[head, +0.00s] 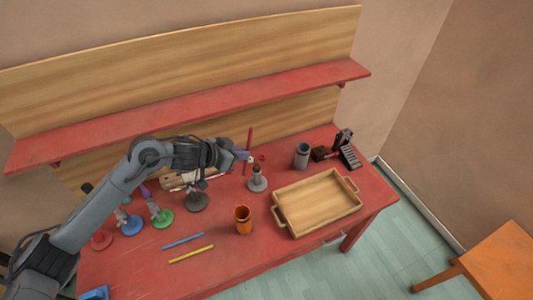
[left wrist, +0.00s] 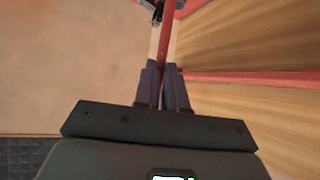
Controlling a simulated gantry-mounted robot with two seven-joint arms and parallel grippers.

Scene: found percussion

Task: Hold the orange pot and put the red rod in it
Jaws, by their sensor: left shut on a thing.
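The red rod (head: 250,138) is near upright above the back middle of the red table, with a slight tilt. My left gripper (head: 243,155) is shut on it; the rod (left wrist: 168,45) also shows between the two fingers (left wrist: 162,88) in the left wrist view. The orange pot (head: 243,222) stands upright on the table, nearer the front than the gripper and apart from it. No gripper touches the pot. My right gripper is in neither view.
A wooden tray (head: 281,221) stands right of the pot. A grey cylinder (head: 302,156) stands behind the tray. Blue (head: 183,241) and yellow (head: 191,254) rods lie at the front left. Several round-based stands are on the left. A red shelf (head: 200,108) runs along the back.

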